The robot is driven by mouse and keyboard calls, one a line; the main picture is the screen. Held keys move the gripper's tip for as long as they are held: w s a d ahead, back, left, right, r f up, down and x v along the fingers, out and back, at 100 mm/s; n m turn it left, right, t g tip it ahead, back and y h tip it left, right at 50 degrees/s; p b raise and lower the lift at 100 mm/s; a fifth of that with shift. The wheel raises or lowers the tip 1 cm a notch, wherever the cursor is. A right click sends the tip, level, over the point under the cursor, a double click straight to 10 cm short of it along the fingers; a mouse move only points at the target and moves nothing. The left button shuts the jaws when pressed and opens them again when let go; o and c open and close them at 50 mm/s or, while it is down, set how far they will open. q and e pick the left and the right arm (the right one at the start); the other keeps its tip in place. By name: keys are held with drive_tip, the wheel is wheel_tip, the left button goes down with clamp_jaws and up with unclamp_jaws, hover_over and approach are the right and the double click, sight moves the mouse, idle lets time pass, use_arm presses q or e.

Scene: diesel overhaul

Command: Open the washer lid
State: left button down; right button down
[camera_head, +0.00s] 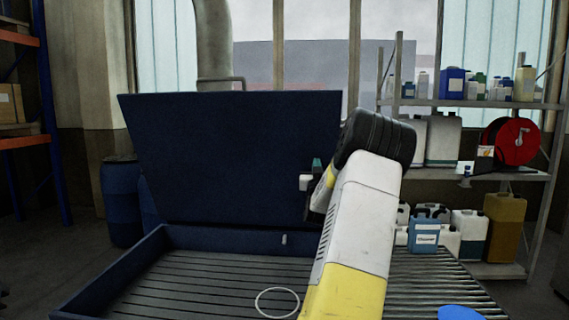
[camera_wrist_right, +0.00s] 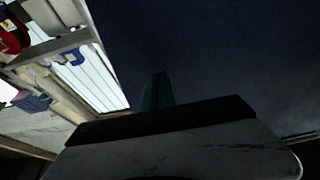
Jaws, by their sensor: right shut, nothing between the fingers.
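The washer lid (camera_head: 225,150) is a large dark blue panel. It stands raised and steep at the back of the washer basin (camera_head: 110,278), whose slatted floor shows. My right arm reaches up across the lid's right part, with its right gripper (camera_head: 316,168) at the lid's front face. A teal finger (camera_wrist_right: 158,92) shows in the right wrist view against the dark lid surface (camera_wrist_right: 215,50); the gripper is shut and empty. I cannot tell whether it touches the lid. The lid's lower right edge is hidden behind my arm. My left gripper is out of view.
A white ring (camera_head: 277,302) shows over the basin slats. A roller conveyor (camera_head: 430,280) lies to the right. Metal shelves (camera_head: 470,104) with jugs and a red reel (camera_head: 510,141) stand behind it. Blue barrels (camera_head: 121,205) stand left of the lid.

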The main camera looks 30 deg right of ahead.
drive_tip(key=shift+x, duration=0.95)
drive_tip(key=shift+g+y, duration=0.5)
drive_tip(key=shift+g, duration=0.1)
drive_tip(key=x, duration=0.6)
drive_tip(key=r+x, duration=0.1)
drive_tip(key=x, duration=0.2)
drive_tip(key=shift+r, duration=0.1)
